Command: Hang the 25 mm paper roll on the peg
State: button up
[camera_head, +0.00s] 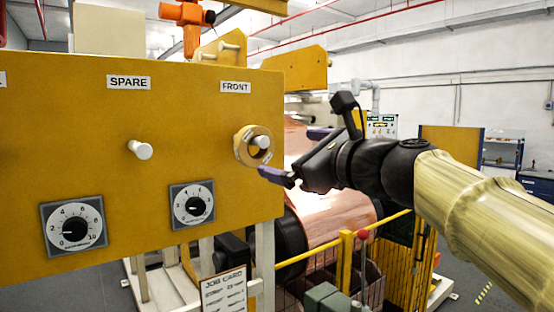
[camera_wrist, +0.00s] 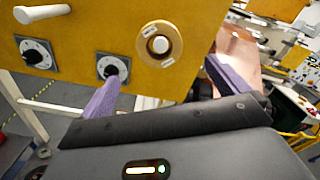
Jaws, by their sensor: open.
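A tan paper roll (camera_head: 244,147) hangs around the white peg (camera_head: 262,142) under the FRONT label on the yellow panel (camera_head: 110,115). In the wrist view the roll (camera_wrist: 149,53) shows face on as a ring, with the peg end (camera_wrist: 160,45) through its hole and small white labels on its face. I cannot read the width on them. My gripper (camera_head: 283,177) is just right of and below the roll, apart from it. In the wrist view my gripper's purple fingers (camera_wrist: 158,88) are spread wide with nothing between them.
A bare white peg (camera_head: 140,149) sticks out under the SPARE label. Two dials (camera_head: 73,226) (camera_head: 192,204) are on the panel below. A copper foil drum (camera_head: 335,215) and a yellow rail (camera_head: 320,249) stand behind and below my gripper. A job card (camera_head: 224,293) hangs below the panel.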

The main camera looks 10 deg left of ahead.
jog(key=b+v, duration=0.1)
jog(key=v, duration=0.6)
jog(key=w+d+f+n+g+h, duration=0.1)
jog(key=w+d+f+n+h, duration=0.15)
jog(key=f, duration=0.75)
jog(key=w+d+f+n+g+h, duration=0.1)
jog(key=d+f+n+h, duration=0.15)
jog(key=f, duration=0.65)
jog(key=w+d+f+n+g+h, duration=0.1)
jog(key=d+f+g+h, duration=0.15)
jog(key=f, duration=0.75)
jog(key=s+d+f+n+g+h, duration=0.1)
jog(key=s+d+f+n+h, duration=0.1)
jog(key=f, duration=0.6)
jog(key=s+d+f+n+g+h, duration=0.2)
jog(key=s+d+f+n, duration=0.3)
jog(key=s+f+n, duration=0.2)
jog(key=s+d+f+n+g+h, duration=0.1)
jog(key=s+d+f+n, duration=0.3)
jog(key=f, duration=0.5)
jog(key=shift+s+d+f+n+g+h, duration=0.3)
jog(key=shift+n+h, duration=0.25)
jog(key=shift+n, duration=0.25)
jog(key=shift+s+r, duration=0.1)
